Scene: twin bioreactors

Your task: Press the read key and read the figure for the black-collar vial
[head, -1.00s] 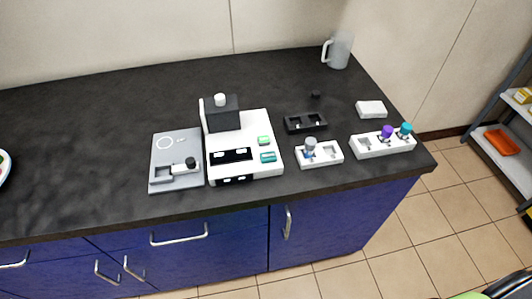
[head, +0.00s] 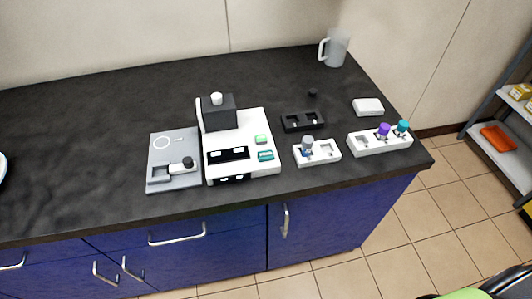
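A white reader instrument (head: 254,126) with a dark block (head: 218,113) and white knob on top stands mid-counter. Its front has dark display windows (head: 228,154), a green key (head: 261,139) and a teal key (head: 265,156). The figures are too small to read. A vial with a black collar (head: 188,163) lies on the grey tray (head: 160,182) left of the instrument. A grey-topped vial (head: 307,145) stands in a small white rack (head: 329,157). Purple (head: 383,130) and teal (head: 402,127) capped vials stand in a longer white rack (head: 363,148). Neither gripper is in view.
A black rack (head: 303,121), a white box (head: 368,107), a small black piece (head: 312,92) and a clear jug (head: 335,48) are behind the racks. The counter's left side is mostly clear. A shelf with an orange tray (head: 498,138) stands at right.

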